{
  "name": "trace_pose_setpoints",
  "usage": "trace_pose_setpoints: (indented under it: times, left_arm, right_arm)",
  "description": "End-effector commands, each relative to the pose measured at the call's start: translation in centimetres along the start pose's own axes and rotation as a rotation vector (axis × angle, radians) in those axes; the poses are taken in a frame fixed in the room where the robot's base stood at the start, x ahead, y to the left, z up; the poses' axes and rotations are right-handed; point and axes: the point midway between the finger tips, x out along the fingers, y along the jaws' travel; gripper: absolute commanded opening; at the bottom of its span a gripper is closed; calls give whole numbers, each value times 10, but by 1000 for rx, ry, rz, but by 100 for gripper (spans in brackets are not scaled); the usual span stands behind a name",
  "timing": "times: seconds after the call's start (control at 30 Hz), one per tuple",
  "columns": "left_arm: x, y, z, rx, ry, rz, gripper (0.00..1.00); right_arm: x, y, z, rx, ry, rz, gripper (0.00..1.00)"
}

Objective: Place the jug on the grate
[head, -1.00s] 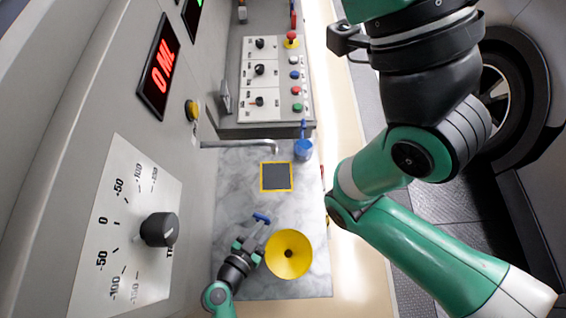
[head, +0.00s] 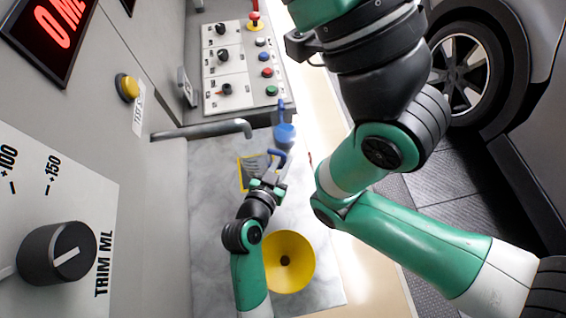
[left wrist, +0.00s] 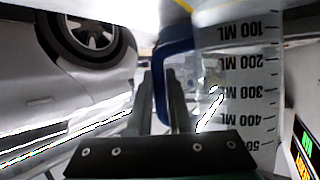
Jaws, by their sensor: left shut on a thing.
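The jug (left wrist: 240,75) is clear with black ML marks and fills the right of the left wrist view. Its blue handle (left wrist: 172,60) is between the fingers of my left gripper (left wrist: 165,95), which is shut on it. In the head view the blue handle (head: 279,156) shows just beyond my left gripper (head: 268,182). The clear jug body is hard to make out there and seems to overlap the dark, yellow-edged grate (head: 241,172). Whether it touches the grate I cannot tell. My right arm crosses the right side; its gripper is out of view.
A metal spout (head: 205,130) reaches out from the wall above the grate. A yellow funnel (head: 290,262) is on the near marble counter (head: 215,215). A button panel (head: 238,65) stands at the back.

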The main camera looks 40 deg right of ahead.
Motion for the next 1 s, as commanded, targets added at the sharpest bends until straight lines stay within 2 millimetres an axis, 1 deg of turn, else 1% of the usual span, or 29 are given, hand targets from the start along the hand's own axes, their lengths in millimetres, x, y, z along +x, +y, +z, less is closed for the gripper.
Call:
trace_pose_setpoints:
  times: [0.03,0.1,0.33,0.43,0.47,0.6,0.63,0.9,1.0]
  left_arm:
    - [5,0,14,-2,-4,1,0]
    - [8,0,21,-2,-2,0,0]
    - [8,0,20,0,-1,0,0]
    - [9,0,24,0,-1,0,0]
    - [9,0,23,0,-1,0,21]
    - [8,0,22,0,-2,0,46]
    - [8,0,22,0,-2,0,48]
    - [8,0,22,0,-1,0,48]
    - [4,0,19,-1,-2,-1,48]
  right_arm:
    - [-6,0,6,0,0,0,100]
    - [-8,0,8,0,-1,0,100]
    - [-7,0,6,0,-1,0,100]
    - [-10,0,9,0,-1,0,100]
    - [-9,0,8,0,-1,0,100]
    - [-8,0,8,0,-1,0,100]
    - [-8,0,8,0,-1,0,100]
    - [-8,0,7,0,-1,0,100]
    - [-4,0,4,0,-1,0,100]
